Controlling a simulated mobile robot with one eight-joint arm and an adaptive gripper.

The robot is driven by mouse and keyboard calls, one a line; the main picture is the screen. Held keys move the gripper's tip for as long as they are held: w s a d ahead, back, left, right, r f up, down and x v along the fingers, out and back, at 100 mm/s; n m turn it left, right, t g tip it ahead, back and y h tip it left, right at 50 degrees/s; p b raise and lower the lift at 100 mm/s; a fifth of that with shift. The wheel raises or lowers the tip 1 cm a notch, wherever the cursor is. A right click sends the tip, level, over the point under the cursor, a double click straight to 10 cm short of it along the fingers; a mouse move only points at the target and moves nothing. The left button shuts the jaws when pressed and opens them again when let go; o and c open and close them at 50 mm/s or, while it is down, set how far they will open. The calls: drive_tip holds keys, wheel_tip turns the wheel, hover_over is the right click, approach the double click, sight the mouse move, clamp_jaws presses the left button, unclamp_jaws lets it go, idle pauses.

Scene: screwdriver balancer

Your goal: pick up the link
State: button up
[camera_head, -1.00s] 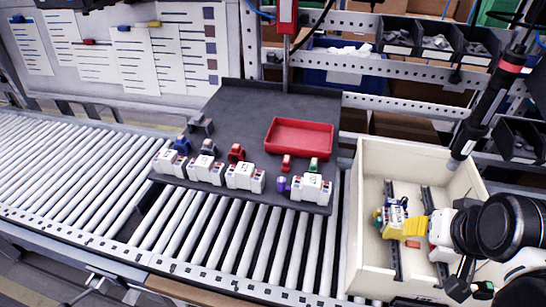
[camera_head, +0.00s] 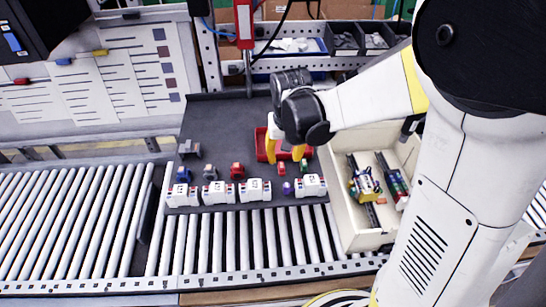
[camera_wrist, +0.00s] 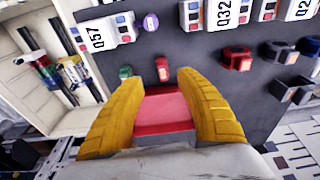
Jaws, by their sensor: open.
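Small coloured link-like pieces lie on the dark board (camera_head: 225,120); I cannot tell which one is the link. A small red piece (camera_wrist: 162,68) and a small green piece (camera_wrist: 125,71) lie just beyond my fingertips in the wrist view. They also show in the head view, the red one (camera_head: 282,168) left of the green one (camera_head: 304,166). A larger red piece (camera_wrist: 237,58) lies to the right in the wrist view. My gripper (camera_head: 286,156) is open and empty above the red tray (camera_wrist: 163,110), whose near part shows between the yellow fingers in the wrist view.
White labelled modules, one marked Q32 (camera_wrist: 228,12), line the board's edge. A purple piece (camera_head: 287,188) lies beside the rightmost module. A cream crate (camera_head: 345,212) at right holds rails with parts on them. Rollers (camera_head: 230,240) run in front. Bins (camera_head: 345,40) stand behind.

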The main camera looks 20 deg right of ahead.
sight(282, 165)
drive_tip(key=f, duration=0.3)
drive_tip(key=w+f+b, duration=0.1)
drive_tip(key=f, duration=0.2)
drive_tip(key=shift+w+a+f, duration=0.1)
drive_tip(key=shift+w+f, duration=0.1)
drive_tip(key=shift+s, duration=0.1)
clamp_jaws()
